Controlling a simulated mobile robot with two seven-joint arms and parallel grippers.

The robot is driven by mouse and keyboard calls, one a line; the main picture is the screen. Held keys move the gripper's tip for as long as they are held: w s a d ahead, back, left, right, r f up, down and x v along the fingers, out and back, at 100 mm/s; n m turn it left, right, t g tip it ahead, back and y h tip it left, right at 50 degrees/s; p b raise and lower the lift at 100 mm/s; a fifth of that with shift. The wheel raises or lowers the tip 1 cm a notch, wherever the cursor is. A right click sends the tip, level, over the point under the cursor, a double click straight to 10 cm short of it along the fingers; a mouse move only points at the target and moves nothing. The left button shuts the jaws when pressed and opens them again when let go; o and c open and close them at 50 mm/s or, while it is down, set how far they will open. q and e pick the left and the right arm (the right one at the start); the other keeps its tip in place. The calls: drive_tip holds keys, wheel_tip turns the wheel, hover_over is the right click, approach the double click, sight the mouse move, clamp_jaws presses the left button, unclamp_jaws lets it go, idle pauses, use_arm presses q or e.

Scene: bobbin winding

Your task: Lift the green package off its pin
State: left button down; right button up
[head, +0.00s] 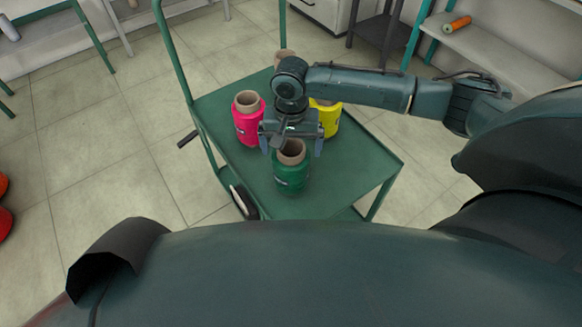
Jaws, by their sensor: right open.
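The green package (290,176) is a green yarn bobbin with a brown tube showing at its top. It stands upright near the front of the green cart (355,165). Its pin is not visible. My right gripper (291,146) is open, pointing down over the green package, with a finger on either side of the tube top. I cannot tell whether the fingers touch it. My left gripper is not in view.
A pink package (248,125) stands just left of my right gripper, and a yellow package (328,119) stands behind it, partly hidden. Another brown tube (284,57) shows farther back. The cart's right side is bare. An orange spool (457,24) lies on a shelf at top right.

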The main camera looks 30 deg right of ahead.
wheel_tip(320, 180, down, 2)
drive_tip(key=shift+f, duration=0.25)
drive_tip(key=c, duration=1.4)
drive_tip(key=shift+o, duration=0.2)
drive_tip(key=shift+r, duration=0.1)
wheel_tip(320, 180, up, 10)
drive_tip(key=p, duration=0.1)
